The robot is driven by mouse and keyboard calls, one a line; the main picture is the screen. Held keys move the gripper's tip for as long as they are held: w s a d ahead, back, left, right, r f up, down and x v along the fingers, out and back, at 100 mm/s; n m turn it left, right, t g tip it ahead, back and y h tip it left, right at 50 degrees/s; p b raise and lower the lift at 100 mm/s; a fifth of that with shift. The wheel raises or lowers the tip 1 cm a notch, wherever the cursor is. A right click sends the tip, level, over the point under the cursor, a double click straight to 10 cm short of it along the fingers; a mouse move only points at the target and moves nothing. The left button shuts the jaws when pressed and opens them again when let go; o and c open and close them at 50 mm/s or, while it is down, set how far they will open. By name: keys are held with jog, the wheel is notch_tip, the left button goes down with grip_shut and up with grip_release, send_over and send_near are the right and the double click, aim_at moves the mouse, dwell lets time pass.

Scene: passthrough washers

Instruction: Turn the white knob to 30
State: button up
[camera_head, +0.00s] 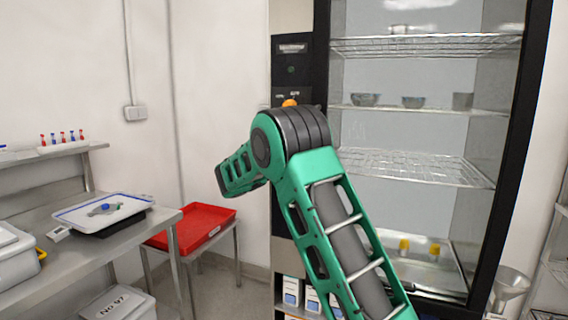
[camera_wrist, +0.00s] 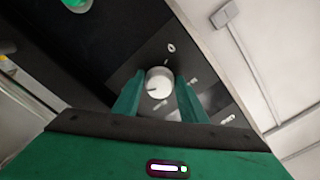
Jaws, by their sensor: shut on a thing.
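The white knob (camera_wrist: 159,84) shows in the wrist view on a dark control panel (camera_wrist: 122,72). It is round, with a dark pointer line towards its lower left. Marks are printed on the panel around it; one looks like a 0 and the others are too small to read. My gripper (camera_wrist: 160,92) has its two green fingers on either side of the knob, shut on it. In the head view my green arm reaches to the panel column of the tall cabinet and hides the knob and the gripper's fingertips.
The tall glass-fronted cabinet (camera_head: 438,46) holds wire shelves with bowls. An orange knob or button (camera_head: 290,103) shows just above my arm. A red tray (camera_head: 190,228) and a steel bench with a blue-rimmed white tray (camera_head: 75,218) stand to the left. A green button (camera_wrist: 72,4) is near the wrist view's top.

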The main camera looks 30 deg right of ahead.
jog(key=shift+w+a+m, duration=0.15)
jog(key=shift+a+m, duration=0.1)
jog(key=shift+m, duration=0.55)
jog(key=shift+d, duration=0.1)
jog(key=o, duration=0.9)
jog(key=v, duration=1)
jog(key=shift+s+a, duration=0.25)
jog(key=shift+s, duration=0.05)
